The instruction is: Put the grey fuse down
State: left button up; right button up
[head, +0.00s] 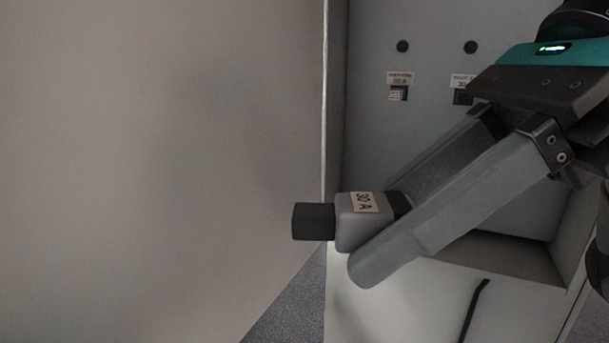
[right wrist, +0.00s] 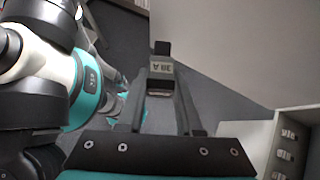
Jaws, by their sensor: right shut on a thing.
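The grey fuse (head: 352,232) has a black end pointing left and a white label reading 30 A. My right gripper (head: 385,236) comes in from the right in the head view and is shut on the fuse, holding it in the air. In the right wrist view the fuse (right wrist: 161,66) sits between the tips of both fingers, black end pointing away from the gripper (right wrist: 161,84). My left gripper is not in view.
A large plain beige panel (head: 160,150) fills the left of the head view. Behind the gripper, a grey panel (head: 430,140) has round dark holes and labelled slots (head: 398,93). A recessed ledge (head: 510,255) lies below it. Grey floor (head: 290,305) shows at the bottom.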

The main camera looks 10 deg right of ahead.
jog(key=w+d+f+m+t+h, duration=0.1)
jog(key=w+f+m+t+h, duration=0.35)
jog(key=w+f+m, duration=0.5)
jog(key=w+d+f+m+t+h, duration=0.1)
jog(key=w+f+m+t+h, duration=0.45)
jog(key=w, duration=0.75)
notch_tip(320, 180, down, 6)
jog(key=a+m+g+b, duration=0.1)
jog(key=a+g+b, duration=0.1)
jog(key=b, duration=0.3)
jog(key=d, duration=0.8)
jog(key=s+a+f+n+g+y, duration=0.2)
jog(key=s+a+f+n+y, duration=0.3)
jog(key=s+a+n+y, duration=0.35)
jog(key=shift+w+a+f+n+g, duration=1.6)
jog(key=shift+a+f+n, duration=0.3)
jog(key=shift+a, duration=0.55)
notch_tip(320, 180, up, 9)
jog(key=w+a+m+t+h, duration=0.1)
jog(key=m+t+h, duration=0.4)
jog(key=m, duration=0.7)
jog(key=shift+w+a+f+h, duration=0.15)
jog(key=shift+w+a+h, duration=0.2)
jog(key=shift+h, duration=0.9)
